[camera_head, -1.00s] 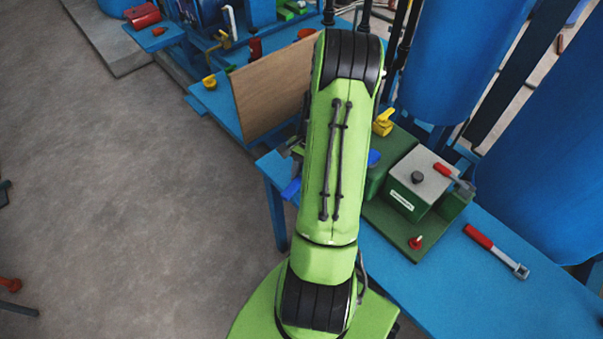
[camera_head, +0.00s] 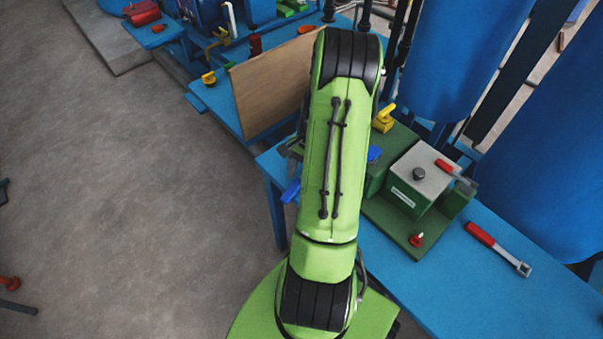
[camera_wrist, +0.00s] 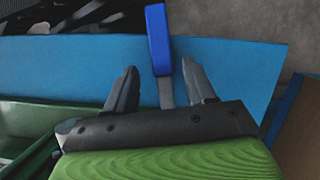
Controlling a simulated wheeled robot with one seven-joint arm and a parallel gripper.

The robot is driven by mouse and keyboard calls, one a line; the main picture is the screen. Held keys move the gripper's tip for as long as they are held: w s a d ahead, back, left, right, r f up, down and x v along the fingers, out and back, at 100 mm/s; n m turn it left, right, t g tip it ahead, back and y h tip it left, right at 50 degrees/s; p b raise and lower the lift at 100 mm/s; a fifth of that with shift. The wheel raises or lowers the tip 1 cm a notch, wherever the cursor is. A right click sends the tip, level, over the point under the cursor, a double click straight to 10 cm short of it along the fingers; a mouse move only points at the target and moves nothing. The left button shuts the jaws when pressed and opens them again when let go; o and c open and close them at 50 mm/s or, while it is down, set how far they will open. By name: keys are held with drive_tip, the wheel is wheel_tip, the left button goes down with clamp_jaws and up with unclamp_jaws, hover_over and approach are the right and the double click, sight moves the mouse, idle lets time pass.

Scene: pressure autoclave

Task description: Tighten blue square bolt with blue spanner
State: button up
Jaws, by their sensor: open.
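The blue spanner's blue handle (camera_wrist: 158,40) shows in the wrist view, with its grey shaft running down between my gripper's fingers. My gripper (camera_wrist: 160,68) is open, one dark finger on each side of the shaft, with a visible gap to each. In the head view the blue handle (camera_head: 291,190) sticks out left of my arm, at the table's left end. A small blue part (camera_head: 374,154) shows just right of my arm, by the green block; it may be the blue square bolt, but it is partly hidden.
A green box with a grey top (camera_head: 424,172) stands on a green base on the blue table (camera_head: 470,300). A red-handled spanner (camera_head: 497,248) lies to its right. A yellow part (camera_head: 384,118) stands behind. A wooden board (camera_head: 270,88) rises left of my arm.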

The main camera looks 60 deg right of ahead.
drive_tip(key=p+v, duration=0.5)
drive_tip(key=v, duration=1)
drive_tip(key=shift+r, duration=0.35)
drive_tip(key=shift+d+p, duration=0.15)
drive_tip(key=shift+p, duration=0.2)
